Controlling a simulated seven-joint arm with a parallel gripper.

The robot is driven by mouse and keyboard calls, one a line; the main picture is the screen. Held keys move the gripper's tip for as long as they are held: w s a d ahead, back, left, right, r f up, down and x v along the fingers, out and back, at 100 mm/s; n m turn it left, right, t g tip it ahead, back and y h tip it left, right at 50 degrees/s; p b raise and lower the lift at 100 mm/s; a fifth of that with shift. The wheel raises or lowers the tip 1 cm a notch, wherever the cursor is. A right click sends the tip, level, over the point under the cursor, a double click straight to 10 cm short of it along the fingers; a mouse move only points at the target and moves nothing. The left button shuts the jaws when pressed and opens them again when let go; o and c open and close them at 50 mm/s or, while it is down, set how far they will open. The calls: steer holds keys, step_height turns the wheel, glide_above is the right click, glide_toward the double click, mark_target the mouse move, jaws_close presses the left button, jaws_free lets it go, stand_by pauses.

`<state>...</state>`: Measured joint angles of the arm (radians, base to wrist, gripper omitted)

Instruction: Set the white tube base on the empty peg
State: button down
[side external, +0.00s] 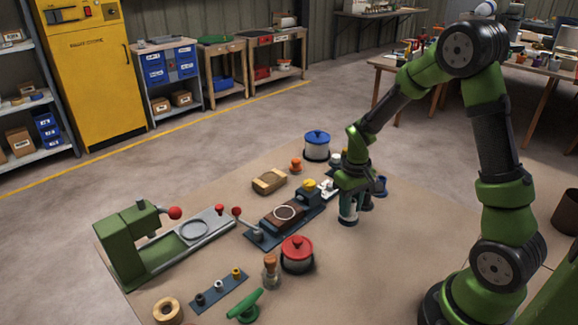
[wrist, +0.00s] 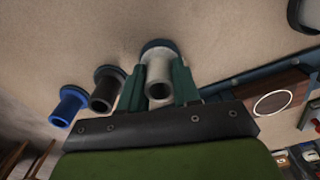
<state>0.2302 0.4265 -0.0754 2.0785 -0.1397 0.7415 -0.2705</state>
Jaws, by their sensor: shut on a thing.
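My gripper (side external: 348,214) points down near the right end of the blue-based fixture and is shut on the white tube base (wrist: 159,78). In the wrist view the pale tube stands between my two green fingers (wrist: 160,90), with a dark round disc behind its far end. I cannot tell whether it touches what lies below. I cannot make out an empty peg for certain; my gripper hides part of that area.
The fixture (side external: 285,215) with a brown block lies left of my gripper. A red pot (side external: 297,254), a blue-lidded pot (side external: 317,146), a wooden block (side external: 269,181) and a green press (side external: 125,243) stand around it. A strip (side external: 220,292) holds small black, white and yellow pieces. The front right table is clear.

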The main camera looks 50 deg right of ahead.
steer(key=shift+f, duration=0.6)
steer(key=c, duration=1.1)
jaws_free()
steer(key=shift+r, duration=0.1)
step_height(320, 180, up, 11)
stand_by(0.4)
steer(key=s+a+r+m+t+y, duration=0.1)
steer(key=s+a+r+t+y, duration=0.1)
steer(key=s+a+r+t, duration=0.5)
steer(key=s+a+r, duration=0.4)
steer(key=a+r, duration=0.1)
steer(key=a, duration=0.1)
steer(key=shift+a, duration=0.4)
